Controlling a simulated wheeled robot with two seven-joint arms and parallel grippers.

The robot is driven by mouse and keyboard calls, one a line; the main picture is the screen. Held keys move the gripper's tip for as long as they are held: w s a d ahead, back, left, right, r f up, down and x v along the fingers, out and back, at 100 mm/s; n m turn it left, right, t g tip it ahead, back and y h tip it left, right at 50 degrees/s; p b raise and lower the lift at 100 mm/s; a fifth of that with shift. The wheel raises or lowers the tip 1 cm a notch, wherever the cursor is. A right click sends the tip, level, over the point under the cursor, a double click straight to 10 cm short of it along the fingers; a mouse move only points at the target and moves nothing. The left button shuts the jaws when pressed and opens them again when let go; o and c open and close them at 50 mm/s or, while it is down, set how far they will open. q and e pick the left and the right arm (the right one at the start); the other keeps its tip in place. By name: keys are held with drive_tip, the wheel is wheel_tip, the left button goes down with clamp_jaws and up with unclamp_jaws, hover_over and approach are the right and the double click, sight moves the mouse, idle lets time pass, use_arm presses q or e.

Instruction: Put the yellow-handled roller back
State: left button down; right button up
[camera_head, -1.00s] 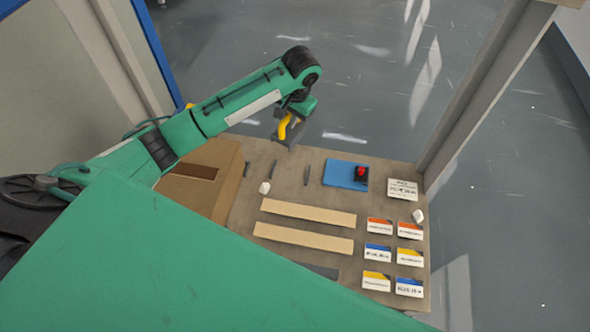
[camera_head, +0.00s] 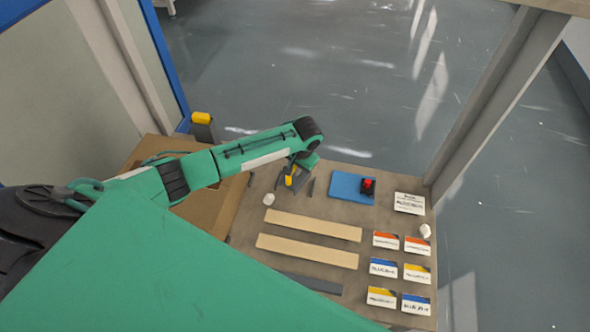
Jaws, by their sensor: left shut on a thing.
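The yellow-handled roller (camera_head: 290,181) is in my left gripper (camera_head: 294,172), at the back left part of the table. Its yellow handle shows just below the gripper, and a dark grey part shows beside it. The gripper is shut on the roller; the fingertips are small and partly hidden by the wrist. The roller is low, over or at the tabletop, between two thin dark pieces. I cannot tell whether it touches the table. My right gripper is not in view.
A brown cardboard box (camera_head: 213,208) stands left, partly under my left arm. A yellow-topped dark object (camera_head: 201,125) stands behind it. The table (camera_head: 333,173) holds a blue pad (camera_head: 346,186) with a red-topped black device (camera_head: 368,187), two tan strips (camera_head: 312,225) and several labelled cards.

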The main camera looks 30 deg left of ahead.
use_arm(q)
drive_tip(key=shift+f, duration=0.6)
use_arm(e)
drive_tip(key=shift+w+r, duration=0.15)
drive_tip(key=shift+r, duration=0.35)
